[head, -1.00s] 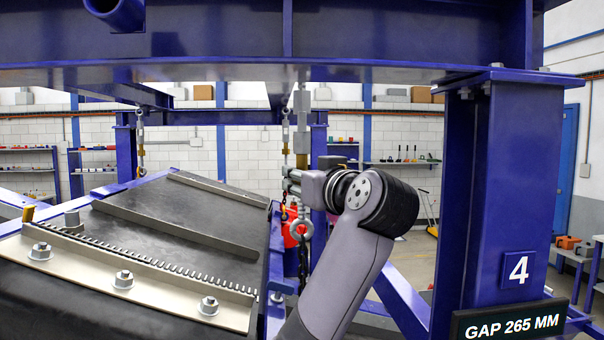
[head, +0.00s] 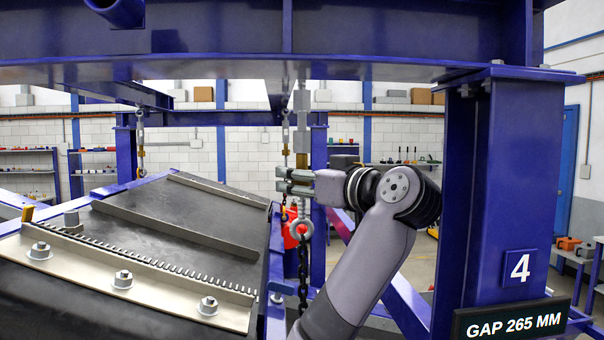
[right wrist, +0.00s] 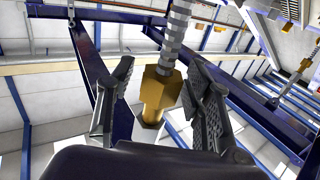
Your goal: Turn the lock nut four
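A threaded hanger rod with a brass-coloured hex nut (right wrist: 160,92) shows in the right wrist view. In the head view the brass part (head: 302,138) hangs below a grey fitting, with an eye and dark chain beneath. My right gripper (head: 282,182) is at the brass part's lower end in the head view and hides some of it. In the right wrist view my right gripper (right wrist: 160,95) is open, one finger on each side of the nut, with gaps visible on both sides. My left gripper is not in view.
A blue post (head: 510,190) marked 4 stands at right, with a GAP 265 MM sign (head: 512,322). A blue beam (head: 220,70) crosses above. The black magnet body (head: 180,220) with a bolted toothed strip fills the left.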

